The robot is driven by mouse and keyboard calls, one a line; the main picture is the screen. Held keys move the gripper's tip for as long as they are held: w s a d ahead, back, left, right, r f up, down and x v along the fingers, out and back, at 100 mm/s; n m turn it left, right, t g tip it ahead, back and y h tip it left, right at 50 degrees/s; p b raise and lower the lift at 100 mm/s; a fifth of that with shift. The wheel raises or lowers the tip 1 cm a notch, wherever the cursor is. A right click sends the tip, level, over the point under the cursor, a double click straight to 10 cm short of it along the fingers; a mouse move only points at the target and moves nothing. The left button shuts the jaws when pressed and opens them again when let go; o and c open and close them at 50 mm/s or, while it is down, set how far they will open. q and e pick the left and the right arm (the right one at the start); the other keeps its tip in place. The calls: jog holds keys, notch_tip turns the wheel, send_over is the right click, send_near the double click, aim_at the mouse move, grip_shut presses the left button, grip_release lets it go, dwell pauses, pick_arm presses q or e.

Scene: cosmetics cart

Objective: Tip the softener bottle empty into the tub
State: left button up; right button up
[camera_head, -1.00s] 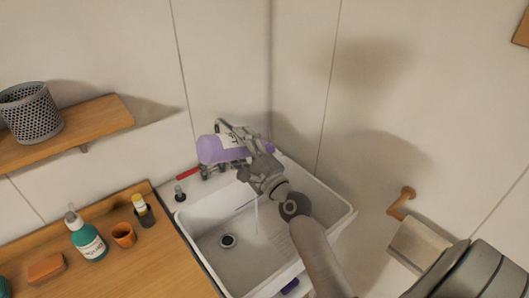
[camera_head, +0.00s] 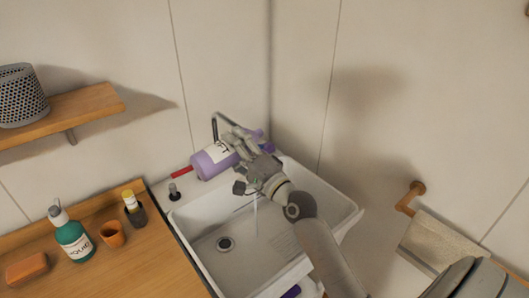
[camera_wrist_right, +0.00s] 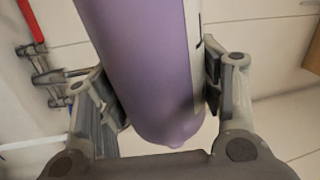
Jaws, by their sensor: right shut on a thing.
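The purple softener bottle (camera_head: 208,163) with a white label is above the back of the white tub (camera_head: 338,218), lying tilted with its broad end down to the left. My right gripper (camera_head: 245,146) is shut around it. In the right wrist view the bottle (camera_wrist_right: 140,65) runs between the two fingers (camera_wrist_right: 163,95), its rounded end towards the palm. The tub floor shows a dark drain (camera_head: 224,244). My left gripper is not in view.
A wooden counter (camera_head: 165,265) left of the tub holds a green pump bottle (camera_head: 74,243), an orange cup (camera_head: 112,235), a small yellow-capped bottle (camera_head: 134,211) and a soap block (camera_head: 27,269). A shelf (camera_head: 85,105) is above. A towel (camera_head: 440,243) hangs right.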

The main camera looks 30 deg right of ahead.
aim_at(235, 160)
jog(key=f+n+b, duration=0.1)
jog(key=f+n+y+b, duration=0.1)
jog(key=n+b, duration=0.1)
jog(key=shift+s+a+f, duration=0.1)
jog(key=shift+a+f, duration=0.1)
jog(key=shift+a, duration=0.2)
jog(key=shift+d+f+n+b, duration=0.1)
jog(key=shift+f+n+b, duration=0.45)
jog(key=shift+n+b, duration=0.5)
notch_tip(235, 160, down, 5)
jog(key=n+g, duration=0.1)
jog(key=n, duration=0.3)
jog(key=n+g+y, duration=0.1)
jog(key=n, duration=0.8)
jog(key=shift+n+g+y, duration=0.25)
jog(key=shift+g+y, duration=0.15)
jog(key=shift+f, duration=0.1)
